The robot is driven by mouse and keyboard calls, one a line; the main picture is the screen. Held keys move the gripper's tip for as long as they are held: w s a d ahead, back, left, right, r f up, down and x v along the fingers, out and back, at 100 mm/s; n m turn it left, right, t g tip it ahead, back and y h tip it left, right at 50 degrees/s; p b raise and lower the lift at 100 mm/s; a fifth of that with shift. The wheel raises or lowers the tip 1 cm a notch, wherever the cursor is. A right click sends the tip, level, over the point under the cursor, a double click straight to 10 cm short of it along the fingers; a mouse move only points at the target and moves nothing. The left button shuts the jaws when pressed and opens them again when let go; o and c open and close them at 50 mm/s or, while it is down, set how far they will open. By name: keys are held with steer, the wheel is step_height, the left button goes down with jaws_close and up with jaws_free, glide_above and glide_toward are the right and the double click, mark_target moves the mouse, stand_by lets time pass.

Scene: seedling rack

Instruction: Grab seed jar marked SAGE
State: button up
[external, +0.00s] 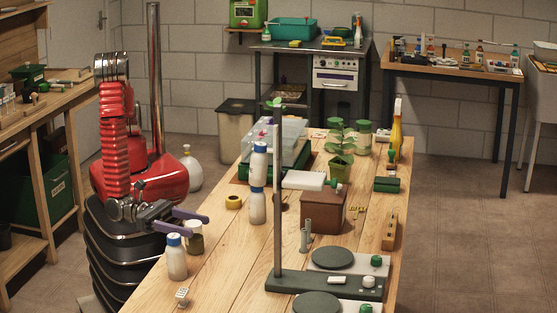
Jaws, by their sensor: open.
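No SAGE label is readable here, so I cannot tell which jar carries it. A small jar with dark contents and a pale lid (196,243) stands on the wooden table's left side, just below my gripper in the picture. Two green-lidded jars (364,139) stand farther back, behind a potted seedling. My gripper (204,222) is open and empty, its two purple fingers pointing right over the table's left edge. The lower finger overlaps the top of the small jar in this view. I cannot tell whether they touch.
A white bottle with a blue cap (176,260) stands left of the small jar. More white bottles (258,208), a yellow tape roll (233,202), a brown box (321,213) and a tall stand (278,200) are to the right. Bare table (225,255) lies in front.

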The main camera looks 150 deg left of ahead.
mark_target(200, 229)
steer(key=shift+x, duration=2.55)
steer(key=shift+f, duration=0.15)
steer(key=shift+c, duration=0.5)
steer(key=c, duration=1.1)
steer(key=shift+r, duration=5)
